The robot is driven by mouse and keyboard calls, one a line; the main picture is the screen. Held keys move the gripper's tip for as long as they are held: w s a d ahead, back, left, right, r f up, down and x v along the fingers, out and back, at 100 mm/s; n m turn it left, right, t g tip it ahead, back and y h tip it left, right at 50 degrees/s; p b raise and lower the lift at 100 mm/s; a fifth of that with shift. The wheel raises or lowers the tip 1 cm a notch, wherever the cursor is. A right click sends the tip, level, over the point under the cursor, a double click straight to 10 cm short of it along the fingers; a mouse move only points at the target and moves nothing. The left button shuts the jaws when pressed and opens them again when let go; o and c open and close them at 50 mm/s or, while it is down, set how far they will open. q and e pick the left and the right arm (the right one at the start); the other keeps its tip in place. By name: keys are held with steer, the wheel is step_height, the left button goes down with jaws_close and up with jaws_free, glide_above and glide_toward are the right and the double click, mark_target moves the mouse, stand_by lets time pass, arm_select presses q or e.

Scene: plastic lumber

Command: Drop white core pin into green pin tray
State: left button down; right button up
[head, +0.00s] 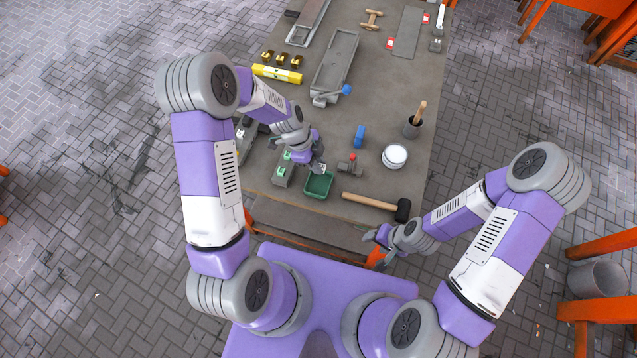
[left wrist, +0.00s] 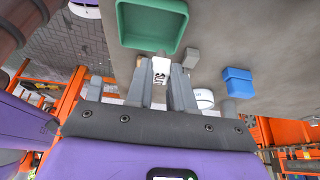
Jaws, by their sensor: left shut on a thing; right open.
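The green pin tray (head: 319,185) sits near the front edge of the bench, and its open hollow shows in the left wrist view (left wrist: 150,42). My left gripper (head: 318,167) is above the tray's back edge in the head view. In the left wrist view its fingers (left wrist: 161,82) are shut on the white core pin (left wrist: 161,68), which has dark marks on its face. The pin is too small to make out in the head view. My right gripper (head: 373,243) is open and empty, beyond the bench's front edge.
A mallet (head: 372,203) lies right of the tray. A grey block with green parts (head: 283,170) is left of the tray.

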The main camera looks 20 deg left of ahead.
arm_select(q)
steer(key=c, duration=0.9)
jaws_free()
steer(key=v, duration=0.7)
steer(key=shift+r, duration=0.3)
steer(key=shift+a, duration=0.1)
